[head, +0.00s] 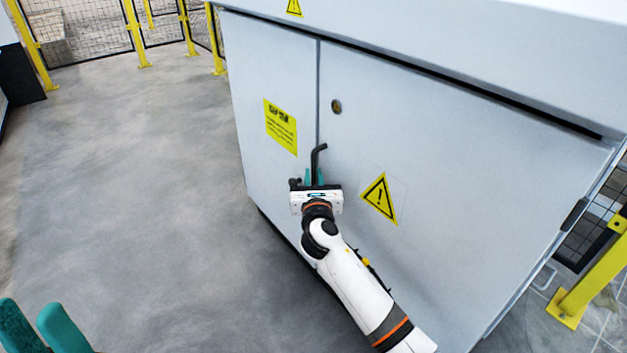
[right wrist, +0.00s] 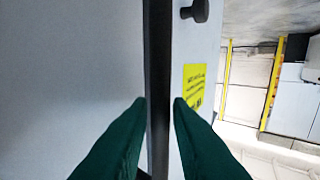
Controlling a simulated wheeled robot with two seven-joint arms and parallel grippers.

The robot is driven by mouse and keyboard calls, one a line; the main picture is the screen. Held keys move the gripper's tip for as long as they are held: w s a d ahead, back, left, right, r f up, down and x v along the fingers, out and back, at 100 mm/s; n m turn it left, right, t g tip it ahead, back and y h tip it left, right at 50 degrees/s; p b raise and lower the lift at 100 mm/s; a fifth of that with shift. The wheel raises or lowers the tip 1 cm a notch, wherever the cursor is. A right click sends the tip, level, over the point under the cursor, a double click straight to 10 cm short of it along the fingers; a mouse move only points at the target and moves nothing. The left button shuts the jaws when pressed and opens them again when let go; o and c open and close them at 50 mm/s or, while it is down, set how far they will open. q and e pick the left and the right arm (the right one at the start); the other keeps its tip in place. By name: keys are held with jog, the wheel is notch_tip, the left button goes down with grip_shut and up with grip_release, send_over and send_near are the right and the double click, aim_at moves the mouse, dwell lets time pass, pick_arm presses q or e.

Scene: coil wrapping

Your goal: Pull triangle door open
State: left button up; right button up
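The triangle door (head: 455,190) is the grey right-hand cabinet panel with a yellow warning triangle (head: 380,199). It stands shut, level with the left panel. A black bent handle (head: 318,156) stands near its left edge. My right gripper (head: 315,178) is at the handle's lower part.
The left panel (head: 270,85) carries a yellow text label (head: 281,127). A round lock (head: 336,106) sits above the handle. Yellow-post fencing (head: 135,35) stands at the back, and a yellow post (head: 595,275) at the right. The grey floor (head: 150,170) left of the cabinet is clear.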

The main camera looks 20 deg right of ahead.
jog(key=shift+w+d, duration=0.15)
jog(key=shift+w, duration=0.4)
grip_shut()
